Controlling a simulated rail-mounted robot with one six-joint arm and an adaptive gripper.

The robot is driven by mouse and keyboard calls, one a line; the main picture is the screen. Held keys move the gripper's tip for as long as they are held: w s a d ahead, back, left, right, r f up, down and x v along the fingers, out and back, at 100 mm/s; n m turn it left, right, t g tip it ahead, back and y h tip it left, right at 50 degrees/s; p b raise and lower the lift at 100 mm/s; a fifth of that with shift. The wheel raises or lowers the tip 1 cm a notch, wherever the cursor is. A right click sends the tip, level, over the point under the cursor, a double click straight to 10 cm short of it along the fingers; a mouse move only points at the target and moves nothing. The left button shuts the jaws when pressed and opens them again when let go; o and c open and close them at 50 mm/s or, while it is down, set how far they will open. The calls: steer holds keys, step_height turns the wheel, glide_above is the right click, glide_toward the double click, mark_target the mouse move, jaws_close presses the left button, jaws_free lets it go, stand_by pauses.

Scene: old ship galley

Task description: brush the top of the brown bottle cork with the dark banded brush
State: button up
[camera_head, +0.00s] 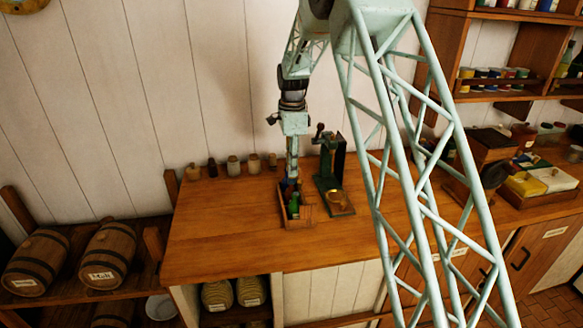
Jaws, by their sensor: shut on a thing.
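My gripper (292,178) points straight down over the small wooden crate (298,223) on the counter. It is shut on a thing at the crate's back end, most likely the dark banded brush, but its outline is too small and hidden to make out. A green bottle (294,207) stands in the crate, with bits of blue and red beside it just under the gripper. I cannot pick out the brown bottle or its cork. I cannot tell whether the held thing touches anything.
A dark green hand press (329,172) with a brass dish (340,198) stands close to the right of the crate. Several small jars (233,166) line the wall at the back left. The wooden counter (225,225) is clear at left and front.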

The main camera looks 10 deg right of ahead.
steer(key=shift+w+r+p, duration=0.1)
steer(key=shift+w+p, duration=0.55)
steer(key=shift+w, duration=0.35)
steer(key=shift+s, duration=0.2)
steer(key=shift+s+b, duration=0.5)
steer(key=shift+s, duration=0.4)
steer(key=shift+w+r+p, duration=0.1)
steer(key=shift+w+p, duration=0.55)
steer(key=shift+w, duration=0.45)
step_height(320, 180, up, 8)
steer(key=p, duration=0.3)
